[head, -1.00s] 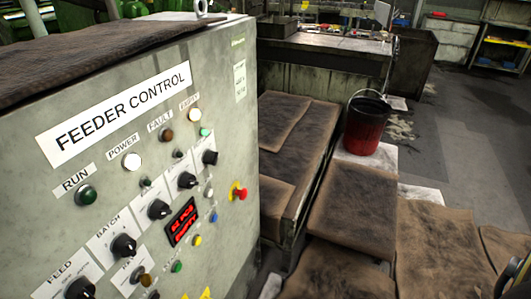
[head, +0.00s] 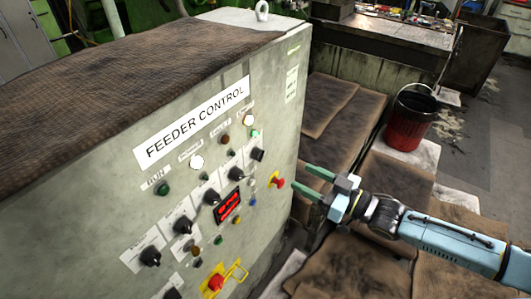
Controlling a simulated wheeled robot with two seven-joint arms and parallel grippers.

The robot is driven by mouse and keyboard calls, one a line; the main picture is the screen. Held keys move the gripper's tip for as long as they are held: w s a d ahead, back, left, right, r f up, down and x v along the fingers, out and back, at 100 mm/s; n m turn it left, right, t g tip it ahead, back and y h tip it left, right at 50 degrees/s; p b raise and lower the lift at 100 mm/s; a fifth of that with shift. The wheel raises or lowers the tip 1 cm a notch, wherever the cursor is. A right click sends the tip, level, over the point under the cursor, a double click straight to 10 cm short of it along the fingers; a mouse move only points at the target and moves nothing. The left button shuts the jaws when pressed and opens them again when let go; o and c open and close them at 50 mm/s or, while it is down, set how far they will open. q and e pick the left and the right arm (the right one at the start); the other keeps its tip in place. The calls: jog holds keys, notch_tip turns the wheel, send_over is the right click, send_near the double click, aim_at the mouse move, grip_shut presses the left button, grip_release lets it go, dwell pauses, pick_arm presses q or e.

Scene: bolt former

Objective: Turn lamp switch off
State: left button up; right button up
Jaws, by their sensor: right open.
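The feeder control box (head: 270,90) fills the left and middle, with a row of black rotary knobs running down its front. Knobs show at the upper right (head: 257,154), the middle (head: 211,197) and the lower left (head: 150,255). Their labels are too small to read, so I cannot tell which is the lamp switch. My right gripper (head: 300,177) is open and empty, its two green fingers pointing left toward the panel's right edge, near the red push button (head: 277,182). It appears apart from the panel. My left gripper is out of view.
Indicator lamps, including a white one (head: 196,161), sit below the title plate. A red bucket (head: 405,125) and brown mats lie right of the box.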

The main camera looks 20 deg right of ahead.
aim_at(258, 154)
jog(key=p+x, duration=0.1)
jog(key=x, duration=1.2)
jog(key=shift+c, duration=0.4)
jog(key=c, duration=0.9)
jog(key=shift+n, duration=0.3)
jog(key=shift+f+n+b, duration=0.1)
jog(key=shift+n+b, duration=1.35)
jog(key=shift+n, duration=7.25)
